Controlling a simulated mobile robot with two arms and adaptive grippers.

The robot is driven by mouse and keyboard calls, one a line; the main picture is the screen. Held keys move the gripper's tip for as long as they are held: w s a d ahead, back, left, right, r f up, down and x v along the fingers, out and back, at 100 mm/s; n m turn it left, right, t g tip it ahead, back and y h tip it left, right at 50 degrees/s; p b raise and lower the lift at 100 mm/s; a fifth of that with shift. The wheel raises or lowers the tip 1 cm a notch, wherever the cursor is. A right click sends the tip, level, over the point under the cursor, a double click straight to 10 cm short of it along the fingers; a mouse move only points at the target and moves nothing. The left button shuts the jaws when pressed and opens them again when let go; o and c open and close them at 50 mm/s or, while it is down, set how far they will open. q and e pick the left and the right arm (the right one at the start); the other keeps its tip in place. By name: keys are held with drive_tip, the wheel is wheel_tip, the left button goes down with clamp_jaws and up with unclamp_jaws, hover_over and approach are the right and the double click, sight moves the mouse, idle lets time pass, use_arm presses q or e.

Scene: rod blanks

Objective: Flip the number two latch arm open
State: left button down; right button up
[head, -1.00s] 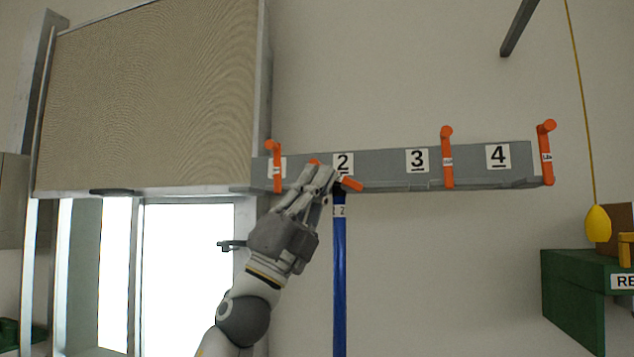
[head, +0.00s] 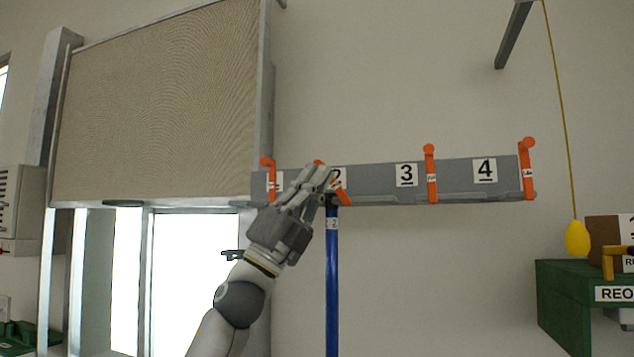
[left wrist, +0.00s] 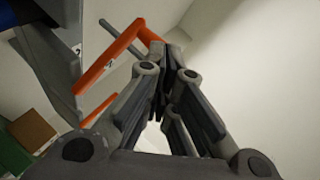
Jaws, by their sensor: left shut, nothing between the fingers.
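The number two latch arm (head: 342,195) is orange and slants down to the right on the grey rail, beside the partly hidden "2" label (head: 338,177). My gripper hides its middle; a bit of orange shows above the fingers. My left gripper (head: 324,172) is shut and empty, with its fingertips in front of the rail at this latch. In the left wrist view, an orange arm (left wrist: 110,58) runs up to the left of the shut fingertips (left wrist: 163,60); whether they touch is unclear. My right gripper is not in view.
The grey rail (head: 460,175) carries other orange latch arms, with one (head: 431,175) between labels 3 and 4. A blue rod (head: 332,280) hangs below number two. A yellow bulb (head: 577,238) hangs on a cord above a green box (head: 565,300) at right.

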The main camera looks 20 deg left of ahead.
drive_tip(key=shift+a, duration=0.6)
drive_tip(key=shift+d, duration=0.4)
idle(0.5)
